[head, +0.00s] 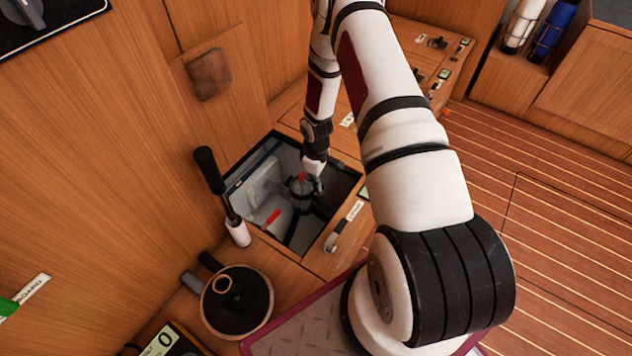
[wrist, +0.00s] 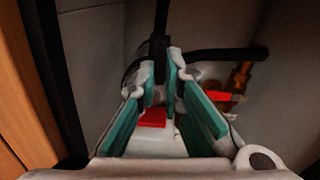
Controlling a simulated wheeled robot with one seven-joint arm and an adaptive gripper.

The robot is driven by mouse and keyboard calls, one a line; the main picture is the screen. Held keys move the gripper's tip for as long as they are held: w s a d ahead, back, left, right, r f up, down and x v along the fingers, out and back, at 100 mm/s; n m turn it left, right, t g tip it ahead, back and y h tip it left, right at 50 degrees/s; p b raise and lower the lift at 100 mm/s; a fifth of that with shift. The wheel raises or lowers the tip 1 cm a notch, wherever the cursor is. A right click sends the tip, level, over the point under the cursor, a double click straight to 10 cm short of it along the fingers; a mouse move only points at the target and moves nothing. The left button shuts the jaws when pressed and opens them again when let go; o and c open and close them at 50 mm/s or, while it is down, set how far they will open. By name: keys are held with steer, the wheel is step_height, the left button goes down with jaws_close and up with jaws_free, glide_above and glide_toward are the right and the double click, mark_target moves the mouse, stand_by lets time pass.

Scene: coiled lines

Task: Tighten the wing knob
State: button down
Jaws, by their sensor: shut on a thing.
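The wing knob (head: 301,176) shows as a small red part on top of a dark strainer (head: 299,191) inside an open hatch in the head view. My gripper (head: 315,178) reaches down into the hatch and is at the knob, its fingers on the right side of it. In the wrist view my gripper's green-padded fingers (wrist: 164,82) narrow towards their tips, and a red part (wrist: 152,118) shows between them. The exact contact is hidden by the fingers, and the knob's turn angle cannot be told.
The hatch rim (head: 329,243) surrounds the work closely. A red lever (head: 273,216) lies left of the strainer; a brass fitting (wrist: 240,75) and a black hose (wrist: 225,54) show in the wrist view. A black-handled tool (head: 213,180) and a round black-topped item (head: 240,305) stand outside the hatch.

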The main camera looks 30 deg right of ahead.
steer(key=shift+d+m, duration=0.2)
steer(key=shift+m, duration=2)
steer(key=c, duration=1.7)
jaws_free()
step_height(320, 180, up, 12)
